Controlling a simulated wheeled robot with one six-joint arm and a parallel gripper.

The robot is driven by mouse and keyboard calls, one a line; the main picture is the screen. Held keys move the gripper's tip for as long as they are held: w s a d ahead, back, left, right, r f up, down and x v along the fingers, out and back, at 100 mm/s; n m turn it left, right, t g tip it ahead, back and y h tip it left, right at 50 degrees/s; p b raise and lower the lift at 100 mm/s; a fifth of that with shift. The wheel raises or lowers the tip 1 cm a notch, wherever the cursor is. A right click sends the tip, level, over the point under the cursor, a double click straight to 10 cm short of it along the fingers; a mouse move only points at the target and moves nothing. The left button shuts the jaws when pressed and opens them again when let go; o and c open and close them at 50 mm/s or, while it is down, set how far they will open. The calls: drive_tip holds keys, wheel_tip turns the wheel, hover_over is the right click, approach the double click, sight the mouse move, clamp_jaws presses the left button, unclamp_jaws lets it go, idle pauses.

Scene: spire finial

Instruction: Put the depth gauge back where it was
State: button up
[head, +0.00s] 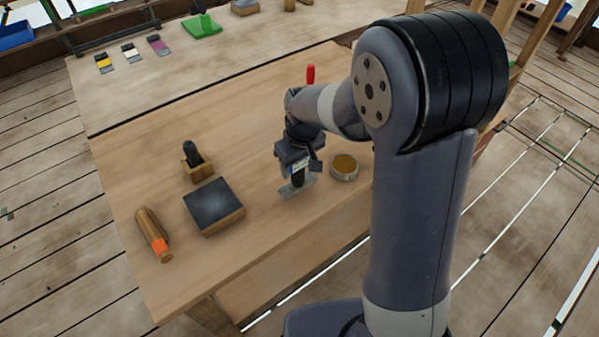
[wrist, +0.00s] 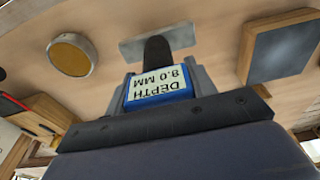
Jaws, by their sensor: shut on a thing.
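The depth gauge has a blue body with a white label reading "DEPTH 8.0 MM" (wrist: 160,88), a black stem and a flat grey metal plate. My gripper (wrist: 160,90) is shut on the blue body, one finger on each side. In the head view my gripper (head: 297,160) is over the front right part of the workbench, with the gauge's metal plate (head: 296,189) below it. The plate is at or just above the bench top; I cannot tell if it touches. The gauge looks about upright in the head view.
A round tin (head: 344,167) stands close right of the gauge. A dark-topped block (head: 214,205), a black-handled tool in a wooden holder (head: 196,162) and an orange-banded wooden cylinder (head: 153,236) are to the left. A green tray (head: 202,27) lies at the back. The bench middle is bare.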

sight(297, 173)
drive_tip(key=shift+f, duration=1.8)
drive_tip(key=shift+f, duration=0.2)
drive_tip(key=o, duration=1.2)
drive_tip(key=shift+r, duration=0.1)
drive_tip(key=shift+c, duration=0.2)
drive_tip(key=r, duration=0.4)
drive_tip(key=s+r, duration=0.1)
drive_tip(key=r, duration=0.3)
drive_tip(key=d+r, duration=0.1)
drive_tip(key=r, duration=0.3)
drive_tip(key=shift+s+r, duration=0.1)
drive_tip(key=shift+s, duration=0.15)
